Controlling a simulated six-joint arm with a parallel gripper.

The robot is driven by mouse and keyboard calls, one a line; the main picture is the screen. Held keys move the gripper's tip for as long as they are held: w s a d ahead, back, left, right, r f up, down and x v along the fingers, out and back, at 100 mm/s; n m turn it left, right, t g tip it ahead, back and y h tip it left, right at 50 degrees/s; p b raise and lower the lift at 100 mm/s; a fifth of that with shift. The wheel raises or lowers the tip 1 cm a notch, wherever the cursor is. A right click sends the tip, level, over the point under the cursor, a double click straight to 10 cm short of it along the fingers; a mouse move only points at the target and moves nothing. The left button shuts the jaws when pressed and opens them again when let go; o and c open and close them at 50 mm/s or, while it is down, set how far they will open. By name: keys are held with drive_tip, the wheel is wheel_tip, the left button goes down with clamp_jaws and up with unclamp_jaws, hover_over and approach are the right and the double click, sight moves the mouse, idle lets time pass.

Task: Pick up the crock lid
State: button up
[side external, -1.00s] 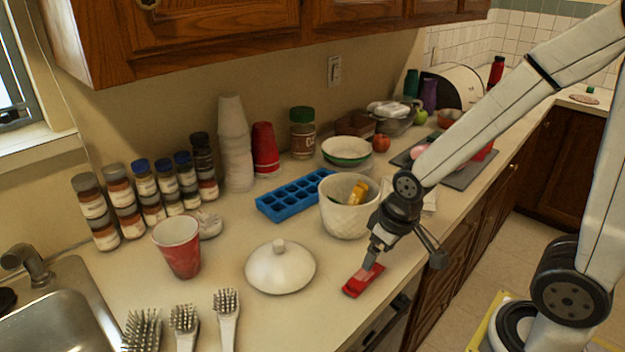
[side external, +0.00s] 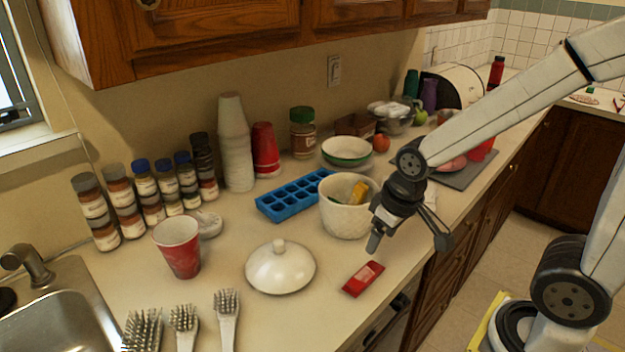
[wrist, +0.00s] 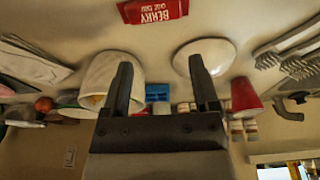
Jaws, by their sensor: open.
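The crock lid (side external: 281,269) is a white dome with a small knob, lying knob up on the counter in the side view. It also shows in the wrist view (wrist: 222,55), partly behind one finger. My gripper (side external: 374,243) is open and empty, to the right of the lid and above the counter, apart from it. In the wrist view its two fingers (wrist: 160,82) are spread wide with nothing between them touching.
A red bar packet (side external: 363,279) lies right of the lid. A white textured crock (side external: 340,220) holding a yellow item stands behind. A red cup (side external: 180,250), blue ice tray (side external: 290,200) and several brushes (side external: 227,315) surround the lid. The sink (side external: 60,320) is front left.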

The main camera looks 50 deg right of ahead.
drive_tip(key=w+d+r+n+t, duration=0.1)
drive_tip(key=w+d+n+t, duration=0.15)
drive_tip(key=w, duration=0.45)
drive_tip(key=w+d+r+n+t, duration=0.1)
drive_tip(key=w+d+t, duration=0.1)
drive_tip(key=w+t, duration=0.3)
drive_tip(key=n+g+y, duration=0.2)
drive_tip(key=n+y, duration=0.6)
drive_tip(key=y, duration=0.4)
hover_over(302, 256)
drive_tip(key=s+d, duration=0.1)
drive_tip(key=d, duration=0.1)
drive_tip(key=shift+s+f, duration=0.2)
drive_tip(key=shift+f, duration=3.4)
drive_tip(key=shift+x, duration=1.3)
